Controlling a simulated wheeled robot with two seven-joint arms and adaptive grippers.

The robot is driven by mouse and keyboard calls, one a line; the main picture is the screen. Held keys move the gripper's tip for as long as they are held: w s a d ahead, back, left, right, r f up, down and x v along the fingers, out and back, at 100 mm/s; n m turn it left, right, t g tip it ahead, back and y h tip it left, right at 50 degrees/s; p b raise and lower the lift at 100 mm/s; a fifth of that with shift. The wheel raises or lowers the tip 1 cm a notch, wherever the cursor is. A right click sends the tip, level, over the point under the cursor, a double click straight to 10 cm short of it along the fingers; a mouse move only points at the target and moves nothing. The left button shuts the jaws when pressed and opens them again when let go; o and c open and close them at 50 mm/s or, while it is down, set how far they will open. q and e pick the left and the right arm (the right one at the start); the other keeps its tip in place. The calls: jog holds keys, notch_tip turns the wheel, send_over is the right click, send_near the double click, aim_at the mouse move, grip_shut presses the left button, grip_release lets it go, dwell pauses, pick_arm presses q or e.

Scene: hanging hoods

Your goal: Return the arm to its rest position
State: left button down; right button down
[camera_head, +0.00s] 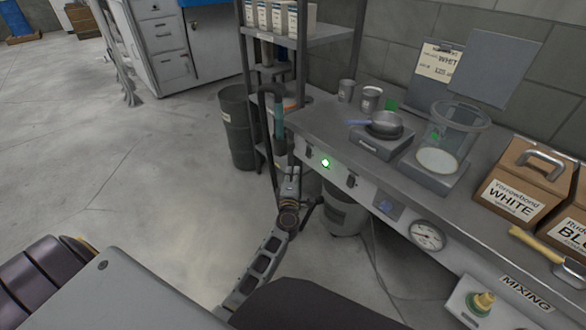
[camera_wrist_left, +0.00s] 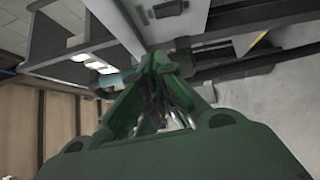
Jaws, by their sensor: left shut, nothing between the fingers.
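My left arm reaches up from the bottom middle of the head view, toward the front left corner of the workbench (camera_head: 312,122). Its gripper (camera_head: 291,160) is beside the bench front, left of a lit green button (camera_head: 325,163). In the left wrist view the green fingers (camera_wrist_left: 163,62) come together at their tips, with nothing seen between them. Whether the gripper touches the bench or shelf cannot be told. My right gripper is not in view.
A shelf rack (camera_head: 325,38) with white containers stands behind the gripper. A dark drum (camera_head: 238,128) is left of it; a grey bin (camera_head: 345,212) sits under the bench. A pan (camera_head: 385,123) and clear vessel (camera_head: 457,130) stand on top. Open floor lies left.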

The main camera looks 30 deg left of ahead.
pick_arm(q)
jog(key=shift+s+d, duration=0.15)
jog(key=shift+s, duration=0.2)
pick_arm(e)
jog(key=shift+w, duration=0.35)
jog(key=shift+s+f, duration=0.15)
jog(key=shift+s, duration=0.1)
